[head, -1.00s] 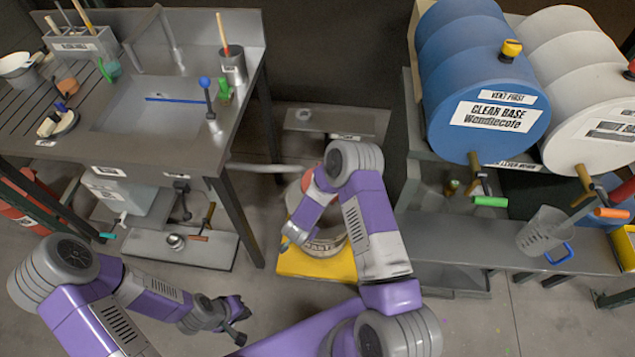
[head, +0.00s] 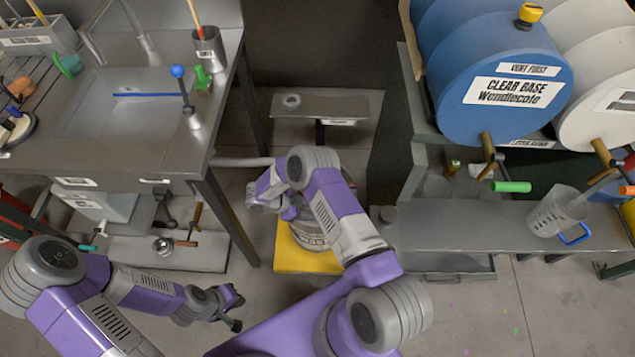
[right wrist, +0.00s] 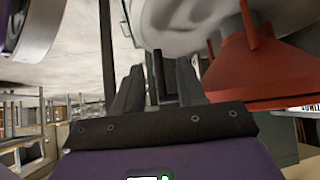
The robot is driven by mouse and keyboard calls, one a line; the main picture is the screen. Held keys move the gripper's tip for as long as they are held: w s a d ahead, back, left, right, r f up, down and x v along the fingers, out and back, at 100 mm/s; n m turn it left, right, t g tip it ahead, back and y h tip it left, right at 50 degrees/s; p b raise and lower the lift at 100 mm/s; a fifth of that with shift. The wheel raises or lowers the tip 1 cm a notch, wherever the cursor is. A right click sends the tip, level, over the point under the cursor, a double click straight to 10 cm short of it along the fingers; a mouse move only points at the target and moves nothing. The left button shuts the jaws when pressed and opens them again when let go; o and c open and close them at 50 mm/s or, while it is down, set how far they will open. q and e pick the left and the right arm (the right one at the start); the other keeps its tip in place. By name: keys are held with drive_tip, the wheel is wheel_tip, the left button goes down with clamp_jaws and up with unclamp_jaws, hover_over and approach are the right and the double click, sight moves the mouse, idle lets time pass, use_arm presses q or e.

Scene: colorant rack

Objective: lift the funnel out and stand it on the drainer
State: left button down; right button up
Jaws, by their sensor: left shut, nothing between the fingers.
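A red funnel (right wrist: 262,65) shows at the upper right of the right wrist view, against a pale round surface. In the head view my right arm hides it. My right gripper (head: 262,195) is over the back of the waste drum (head: 318,240). In the right wrist view its two dark fingers (right wrist: 160,80) stand apart, with nothing seen between them; the funnel is beside them to the right. My left gripper (head: 236,310) is shut and empty, low over the floor. A slatted draining surface (head: 28,100) lies left of the sink, partly cut off by the frame.
The drum stands on a yellow base (head: 288,255). A low grey bench (head: 345,105) with a small ring is behind it. The sink counter (head: 165,145) is left. A blue drum (head: 500,85) and a clear jug (head: 556,212) are right. Open floor lies at lower right.

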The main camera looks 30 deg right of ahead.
drive_tip(key=b+x, duration=0.1)
drive_tip(key=x, duration=0.3)
drive_tip(key=shift+s+a+b, duration=0.1)
drive_tip(key=shift+b, duration=0.2)
drive_tip(key=shift+d+f, duration=0.35)
drive_tip(key=shift+c, duration=0.5)
clamp_jaws()
drive_tip(key=shift+r, duration=0.1)
